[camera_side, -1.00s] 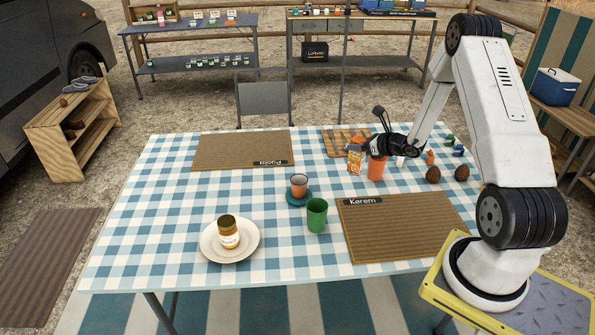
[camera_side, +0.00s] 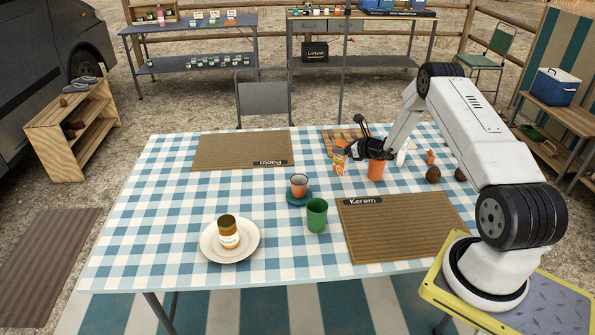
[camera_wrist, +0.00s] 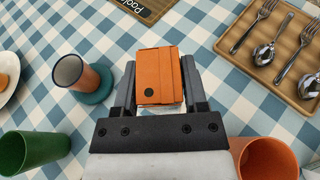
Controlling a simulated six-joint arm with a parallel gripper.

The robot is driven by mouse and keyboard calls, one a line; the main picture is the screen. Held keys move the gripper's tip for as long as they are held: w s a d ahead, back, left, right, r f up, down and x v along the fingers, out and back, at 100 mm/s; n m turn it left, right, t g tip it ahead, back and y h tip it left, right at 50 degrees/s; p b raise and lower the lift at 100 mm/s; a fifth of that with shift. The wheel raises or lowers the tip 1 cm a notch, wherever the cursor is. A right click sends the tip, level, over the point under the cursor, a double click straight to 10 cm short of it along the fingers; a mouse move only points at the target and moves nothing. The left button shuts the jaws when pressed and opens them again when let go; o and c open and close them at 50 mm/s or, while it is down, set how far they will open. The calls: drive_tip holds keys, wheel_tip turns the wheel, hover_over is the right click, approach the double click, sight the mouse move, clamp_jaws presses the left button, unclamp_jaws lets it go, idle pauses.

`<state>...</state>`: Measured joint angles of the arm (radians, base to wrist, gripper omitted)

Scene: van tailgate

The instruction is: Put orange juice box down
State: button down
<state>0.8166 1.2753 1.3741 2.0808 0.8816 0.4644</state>
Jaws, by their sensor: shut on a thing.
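The orange juice box (camera_side: 339,160) is a small carton with an orange top and a printed front. In the wrist view its orange top (camera_wrist: 158,75) sits between the two fingers of my gripper (camera_wrist: 160,90), which is shut on it. In the side view my gripper (camera_side: 350,150) holds the box upright near the far right part of the checked table (camera_side: 180,215). I cannot tell whether its bottom touches the cloth.
An orange cup (camera_side: 376,170) stands just right of the box. A cutlery tray (camera_side: 345,135) lies behind it. An orange mug on a teal saucer (camera_side: 299,198) and a green cup (camera_side: 317,215) stand to the front left. Placemats labelled Paolu (camera_side: 240,150) and Kerem (camera_side: 405,230) are bare.

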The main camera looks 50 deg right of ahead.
sight(340, 156)
drive_tip(key=shift+w+d+f, duration=0.1)
drive_tip(key=shift+w+f, duration=0.15)
drive_tip(key=shift+w+f, duration=0.15)
drive_tip(key=shift+f, duration=0.1)
drive_tip(key=shift+d+f, duration=0.1)
drive_tip(key=shift+f, duration=1.4)
drive_tip(key=shift+c, duration=0.6)
unclamp_jaws()
drive_tip(key=shift+f, duration=0.15)
drive_tip(key=v, duration=1.2)
drive_tip(key=shift+r, duration=0.2)
